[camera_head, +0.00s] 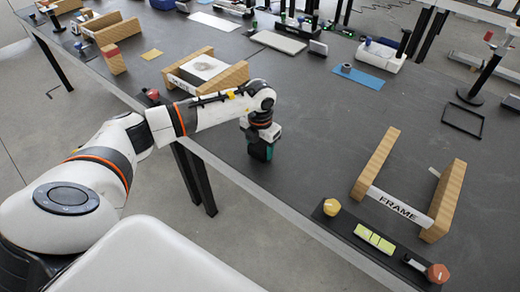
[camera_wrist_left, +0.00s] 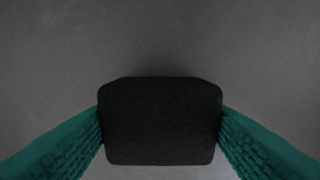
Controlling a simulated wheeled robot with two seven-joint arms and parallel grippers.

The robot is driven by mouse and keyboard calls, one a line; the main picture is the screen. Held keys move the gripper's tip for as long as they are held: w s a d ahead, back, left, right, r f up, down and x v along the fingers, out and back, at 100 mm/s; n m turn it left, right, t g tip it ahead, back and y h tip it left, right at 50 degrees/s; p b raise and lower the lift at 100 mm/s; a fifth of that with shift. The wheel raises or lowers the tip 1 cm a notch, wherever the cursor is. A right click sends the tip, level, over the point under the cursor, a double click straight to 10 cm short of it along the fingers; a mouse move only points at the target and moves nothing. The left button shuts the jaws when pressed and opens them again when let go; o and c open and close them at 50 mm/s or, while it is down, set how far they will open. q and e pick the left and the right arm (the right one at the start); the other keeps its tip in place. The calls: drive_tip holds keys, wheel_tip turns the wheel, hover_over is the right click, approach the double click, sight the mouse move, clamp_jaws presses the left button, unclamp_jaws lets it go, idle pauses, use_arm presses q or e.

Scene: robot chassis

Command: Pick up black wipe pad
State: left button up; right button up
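The black wipe pad (camera_wrist_left: 160,122) is a dark block with rounded corners in the middle of the left wrist view. My left gripper (camera_head: 262,151) points down at the tabletop near the table's front edge. In the left wrist view its green ribbed fingers touch the left and right sides of the pad, so it is shut on it. In the head view the pad is hard to tell from the dark gripper and tabletop. A faint shadow lies behind the pad; I cannot tell whether it is lifted. My right gripper is not in view.
A wooden holder labelled FRAME (camera_head: 401,206) and a black strip with knobs (camera_head: 370,238) stand to the right. Another wooden holder (camera_head: 205,72) is behind on the left. A blue mat (camera_head: 358,77) lies farther back. The tabletop (camera_head: 315,130) around my gripper is clear.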

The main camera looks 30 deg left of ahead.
sight(260, 146)
use_arm(q)
drive_tip(key=shift+c, duration=0.9)
wheel_tip(260, 146, up, 10)
drive_tip(key=shift+r+b, duration=0.1)
drive_tip(key=shift+b, duration=0.45)
drive_tip(key=o, duration=0.4)
drive_tip(key=c, duration=0.3)
drive_tip(key=shift+c, duration=0.2)
